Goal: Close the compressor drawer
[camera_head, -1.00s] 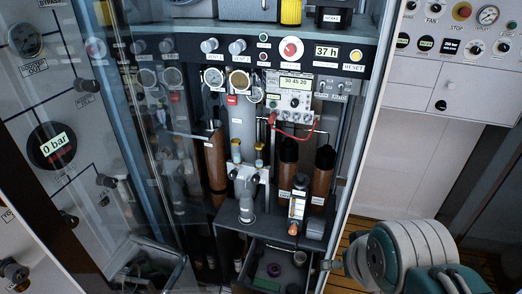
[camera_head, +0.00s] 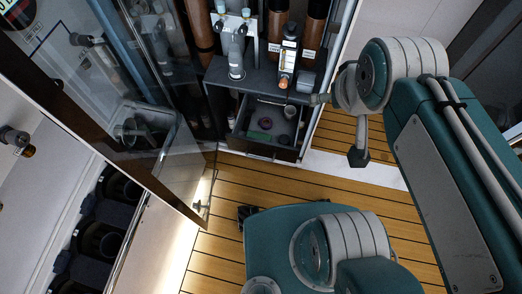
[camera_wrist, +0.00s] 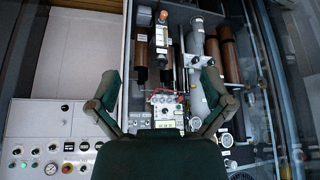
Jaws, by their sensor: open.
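The compressor drawer (camera_head: 273,149) is pulled out at the bottom of the cabinet in the head view. Its open top shows a dark inside with a purple ring (camera_head: 265,122) and a green item (camera_head: 259,136). My gripper (camera_head: 337,128) is to the right of the drawer in the head view, with one finger pointing left near the cabinet's edge and the other pointing down. I see no contact with the drawer. In the wrist view my gripper (camera_wrist: 160,88) has its fingers spread wide with nothing held between them. I cannot make out the drawer in that view.
Above the drawer is a dark shelf (camera_head: 262,82) with a small bottle device (camera_head: 288,62) and brown cylinders. An open glass door (camera_head: 150,130) stands to the left. Wooden floor (camera_head: 225,185) is clear in front of the drawer. A control panel (camera_wrist: 60,140) shows in the wrist view.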

